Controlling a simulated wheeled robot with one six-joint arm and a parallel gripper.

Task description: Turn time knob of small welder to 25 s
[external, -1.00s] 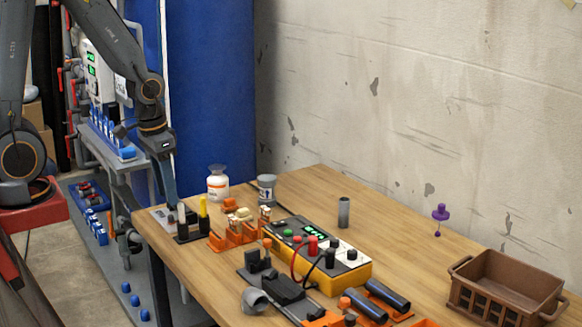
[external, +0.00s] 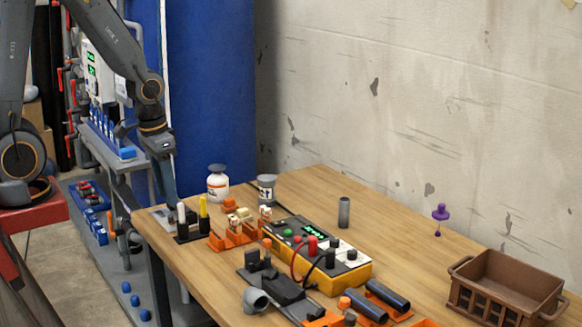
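The small welder (external: 318,258) is a yellow box with a dark and white top panel, on the wooden table. Its top carries a small green display (external: 316,233), a green button, red and black plugs with cables, and black knobs (external: 351,253) at the right end. Which knob sets the time, and the display's digits, are too small to tell. My gripper (external: 169,197) points down over the table's far left corner, well left of the welder and apart from it. Its fingers show as one dark blue-grey shape, partly behind the marker holder, so their opening is unclear.
The wooden table (external: 400,250) holds a marker holder (external: 190,235), orange clamps, a white bottle (external: 218,184), a grey can (external: 267,188), a grey pipe (external: 344,212), a purple object (external: 441,214) and a brown crate (external: 508,281). Black pipes and a grey elbow (external: 255,301) lie in front of the welder.

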